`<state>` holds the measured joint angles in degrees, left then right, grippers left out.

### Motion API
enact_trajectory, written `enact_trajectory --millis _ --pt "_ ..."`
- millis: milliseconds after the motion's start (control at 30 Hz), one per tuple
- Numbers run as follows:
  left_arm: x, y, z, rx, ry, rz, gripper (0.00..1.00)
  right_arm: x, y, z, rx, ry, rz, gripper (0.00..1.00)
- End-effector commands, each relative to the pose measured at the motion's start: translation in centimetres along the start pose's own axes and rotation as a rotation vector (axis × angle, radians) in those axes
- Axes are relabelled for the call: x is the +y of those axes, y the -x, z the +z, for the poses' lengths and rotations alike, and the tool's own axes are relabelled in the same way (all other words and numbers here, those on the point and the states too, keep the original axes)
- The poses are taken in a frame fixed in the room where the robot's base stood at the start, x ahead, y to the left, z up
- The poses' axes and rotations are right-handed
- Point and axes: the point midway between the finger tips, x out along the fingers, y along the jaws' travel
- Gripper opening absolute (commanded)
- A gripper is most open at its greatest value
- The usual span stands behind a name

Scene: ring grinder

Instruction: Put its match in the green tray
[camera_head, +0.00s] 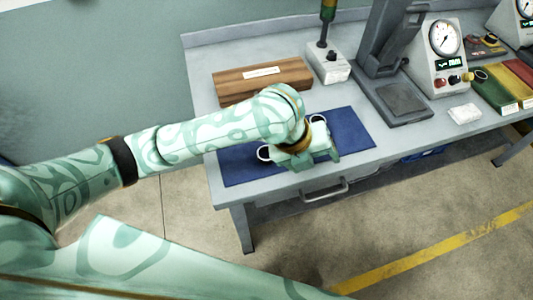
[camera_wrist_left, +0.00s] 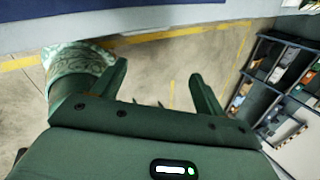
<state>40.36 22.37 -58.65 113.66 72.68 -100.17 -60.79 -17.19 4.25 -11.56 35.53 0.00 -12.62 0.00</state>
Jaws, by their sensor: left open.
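The green tray (camera_head: 493,95) stands at the right end of the bench, with a pale label on its front and a ring (camera_head: 481,75) at its back end. Another pale ring (camera_head: 318,119) shows partly behind the gripper. My left gripper is over the mat; its fingers also show open and empty in the left wrist view (camera_wrist_left: 160,85). The gripper and forearm hide the middle of the mat. My right gripper is not in view.
A wooden block (camera_head: 262,80) stands behind the mat, with a switch box (camera_head: 328,63) beside it. A grey press (camera_head: 393,100) and a dial gauge unit (camera_head: 441,60) stand between mat and tray. Red (camera_head: 507,82) and yellow trays adjoin the green one. A white pad (camera_head: 464,114) lies near the front edge.

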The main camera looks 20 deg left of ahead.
Motion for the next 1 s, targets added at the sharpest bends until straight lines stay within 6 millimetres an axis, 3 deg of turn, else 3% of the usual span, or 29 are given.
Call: enact_trajectory --millis 100,200,300,433,567,833,1000 --pt "1.5 1.8 3.6 0.064 -0.320 0.185 0.73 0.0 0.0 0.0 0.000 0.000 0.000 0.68" --pt "3.2 4.1 6.4 0.134 -0.481 0.307 0.73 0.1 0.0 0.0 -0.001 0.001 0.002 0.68" --pt "4.5 6.3 8.6 0.187 -0.565 0.381 0.73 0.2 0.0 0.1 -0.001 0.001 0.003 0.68" --pt "5.4 8.0 10.1 0.228 -0.611 0.423 0.73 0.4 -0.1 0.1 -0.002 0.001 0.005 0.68" --pt "6.5 6.6 10.2 0.244 -0.620 0.431 0.73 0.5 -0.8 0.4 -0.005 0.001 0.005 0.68" --pt "9.5 0.7 9.5 0.244 -0.621 0.430 0.73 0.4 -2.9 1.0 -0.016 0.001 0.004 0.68" --pt "10.4 -1.2 9.3 0.242 -0.621 0.428 0.73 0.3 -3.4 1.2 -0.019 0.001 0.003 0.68"
